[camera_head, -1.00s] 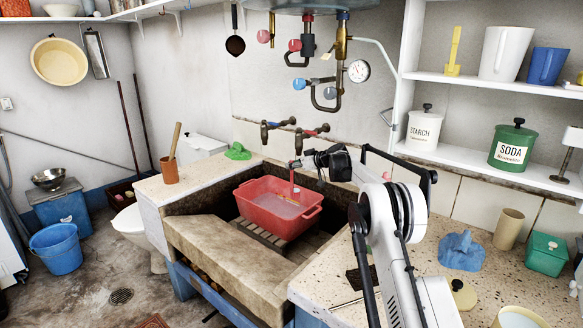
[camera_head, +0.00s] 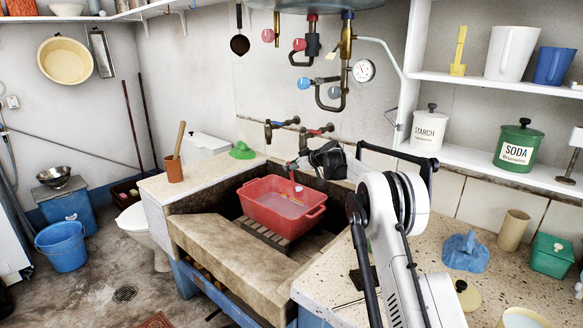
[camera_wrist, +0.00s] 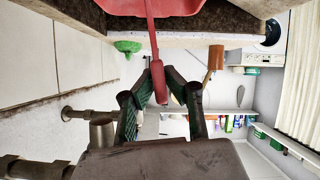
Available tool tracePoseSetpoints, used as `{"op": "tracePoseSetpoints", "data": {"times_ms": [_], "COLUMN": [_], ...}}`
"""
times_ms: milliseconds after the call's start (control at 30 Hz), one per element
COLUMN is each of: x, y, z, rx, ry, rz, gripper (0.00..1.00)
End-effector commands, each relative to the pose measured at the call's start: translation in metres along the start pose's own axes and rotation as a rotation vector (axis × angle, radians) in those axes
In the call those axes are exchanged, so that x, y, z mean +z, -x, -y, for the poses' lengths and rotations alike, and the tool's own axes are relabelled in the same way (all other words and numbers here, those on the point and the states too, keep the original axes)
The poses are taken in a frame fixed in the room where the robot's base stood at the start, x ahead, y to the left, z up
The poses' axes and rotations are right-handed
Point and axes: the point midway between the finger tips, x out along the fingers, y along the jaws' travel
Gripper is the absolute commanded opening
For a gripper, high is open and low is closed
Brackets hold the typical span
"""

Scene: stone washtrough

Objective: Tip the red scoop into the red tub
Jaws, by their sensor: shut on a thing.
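The red tub (camera_head: 272,213) sits in the stone trough on a slatted rack, with pale liquid-like content inside. My gripper (camera_head: 292,165) is above the tub. It is shut on the handle of the red scoop (camera_head: 295,184), which hangs slanting down over the tub's inside. In the wrist view, the dark green fingers of my gripper (camera_wrist: 158,78) close around the red handle (camera_wrist: 153,40). The handle runs to a wide red shape at the top edge; I cannot tell whether this is scoop or tub. The scoop's lower end is hard to make out against the tub.
Two taps (camera_head: 268,134) and the heater pipes (camera_head: 333,95) are on the wall behind the trough. A blue cloth (camera_head: 466,252) lies on the right counter.

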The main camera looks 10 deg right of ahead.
Motion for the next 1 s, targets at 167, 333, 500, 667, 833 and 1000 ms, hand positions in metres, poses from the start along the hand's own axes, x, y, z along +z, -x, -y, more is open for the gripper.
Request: {"op": "tracePoseSetpoints", "data": {"times_ms": [167, 333, 500, 667, 833, 1000], "x": [0.0, 0.0, -0.001, -0.002, -0.003, -0.003], "y": [0.0, 0.0, -0.004, -0.008, -0.012, -0.014], "z": [0.001, 0.001, 0.006, 0.015, 0.022, 0.026], "rx": [0.001, 0.001, 0.011, 0.029, 0.048, 0.058], "ry": [0.004, 0.004, 0.029, 0.081, 0.127, 0.15], "rz": [0.002, 0.002, 0.016, 0.046, 0.074, 0.086], "gripper": [0.0, 0.0, 0.0, 0.0, 0.0, 0.0]}}
